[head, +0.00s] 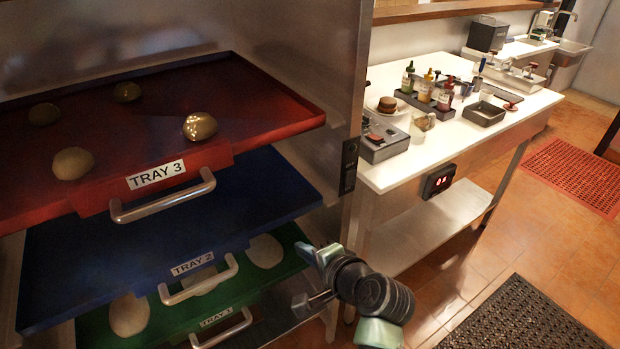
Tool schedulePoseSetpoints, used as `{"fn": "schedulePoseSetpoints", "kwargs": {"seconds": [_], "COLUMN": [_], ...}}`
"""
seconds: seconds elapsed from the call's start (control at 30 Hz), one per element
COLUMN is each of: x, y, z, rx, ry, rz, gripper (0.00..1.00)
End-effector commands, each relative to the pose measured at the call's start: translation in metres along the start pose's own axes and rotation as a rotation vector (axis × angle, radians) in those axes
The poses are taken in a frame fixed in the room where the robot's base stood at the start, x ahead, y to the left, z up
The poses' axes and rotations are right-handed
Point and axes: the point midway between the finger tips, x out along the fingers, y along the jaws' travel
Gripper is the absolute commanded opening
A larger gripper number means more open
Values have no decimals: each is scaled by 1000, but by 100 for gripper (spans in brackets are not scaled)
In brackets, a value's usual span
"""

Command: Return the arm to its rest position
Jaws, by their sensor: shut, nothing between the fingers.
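My gripper (314,277) is at the lower middle of the head view, in front of the right side of the tray rack. It is shut and holds nothing. It is close to the green tray's right side; I cannot tell whether it touches it. My arm comes up from the bottom edge.
A steel rack holds red tray 3 (262,95), blue tray 2 (100,250) and green tray 1 (170,325), each with a handle. Rounded dough-like pieces lie on red and green. A white counter (440,150) with bottles stands right. The tiled floor (470,270) has open room.

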Motion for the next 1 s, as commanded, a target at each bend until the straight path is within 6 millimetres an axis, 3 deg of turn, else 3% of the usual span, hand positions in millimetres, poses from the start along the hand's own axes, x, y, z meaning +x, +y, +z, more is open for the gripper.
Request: {"fn": "schedulePoseSetpoints", "kwargs": {"seconds": [0.13, 0.27, 0.4, 0.47, 0.6, 0.7, 0.8, 0.9, 1.0], "x": [-12, -44, -101, -129, -204, -263, -321, -370, -403], "y": [-35, -109, -202, -238, -314, -358, -391, -410, -419], "z": [-9, -23, -28, -25, -8, 12, 35, 57, 73], "rx": [-109, -347, -635, -745, -975, -1113, -1221, -1293, -1334], "ry": [66, 220, 443, 543, 788, 974, 1158, 1314, 1427], "rz": [-39, -121, -224, -266, -356, -413, -460, -492, -508], "gripper": [0, 0, 0, 0, 0, 0, 0, 0, 0]}}
